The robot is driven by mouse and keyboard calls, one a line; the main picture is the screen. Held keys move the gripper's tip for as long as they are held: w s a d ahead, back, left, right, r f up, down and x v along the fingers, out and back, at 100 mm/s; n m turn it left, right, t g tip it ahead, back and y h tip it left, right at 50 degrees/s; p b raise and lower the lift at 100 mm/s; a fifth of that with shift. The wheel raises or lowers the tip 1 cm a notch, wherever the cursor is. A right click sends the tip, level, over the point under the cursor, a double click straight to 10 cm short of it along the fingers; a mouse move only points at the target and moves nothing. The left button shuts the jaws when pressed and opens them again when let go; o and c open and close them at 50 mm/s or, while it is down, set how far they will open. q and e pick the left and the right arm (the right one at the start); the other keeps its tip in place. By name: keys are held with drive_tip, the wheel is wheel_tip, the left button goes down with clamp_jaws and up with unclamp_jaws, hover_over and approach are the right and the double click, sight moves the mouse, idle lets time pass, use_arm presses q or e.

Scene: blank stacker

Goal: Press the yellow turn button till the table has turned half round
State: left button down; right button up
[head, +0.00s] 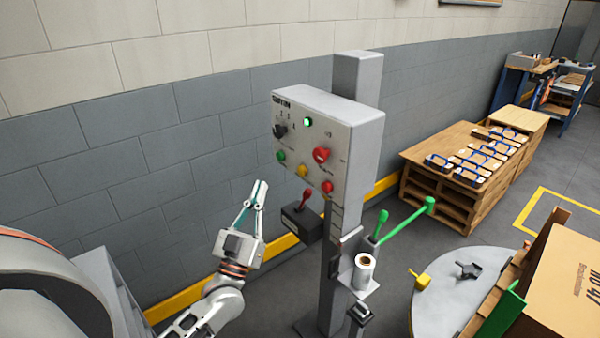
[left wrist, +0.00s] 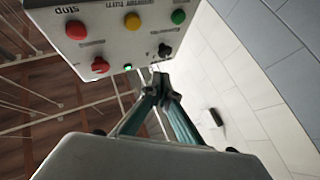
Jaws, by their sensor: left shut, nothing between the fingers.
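The yellow turn button (head: 302,171) is on the lower row of the grey control box (head: 352,118), between a green button (head: 281,156) and a red button (head: 327,187). It also shows in the left wrist view (left wrist: 132,21). My left gripper (head: 260,184) is shut and empty, left of the box and apart from the buttons. In the left wrist view its fingertips (left wrist: 160,84) appear below the panel face. The round grey table (head: 440,302) is at the lower right, with a brown carton (head: 562,285) at its right side. My right gripper is not in view.
A red-handled lever (head: 305,199) on a dark box sits just below the buttons. A red knob (head: 321,155) and black selector (head: 280,131) share the panel, whose green lamp (head: 307,121) is lit. Green levers (head: 405,218) stand right of the post. A wall lies behind.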

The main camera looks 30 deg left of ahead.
sight(302, 170)
use_arm(q)
drive_tip(key=shift+w, duration=0.1)
drive_tip(key=w+d+b, duration=0.2)
drive_tip(key=w+d, duration=0.1)
drive_tip(key=w, duration=0.5)
drive_tip(key=shift+d, duration=0.2)
idle(0.3)
idle(0.9)
drive_tip(key=shift+w, duration=0.1)
drive_tip(key=shift+w+d, duration=0.2)
drive_tip(key=shift+w, duration=0.05)
idle(0.4)
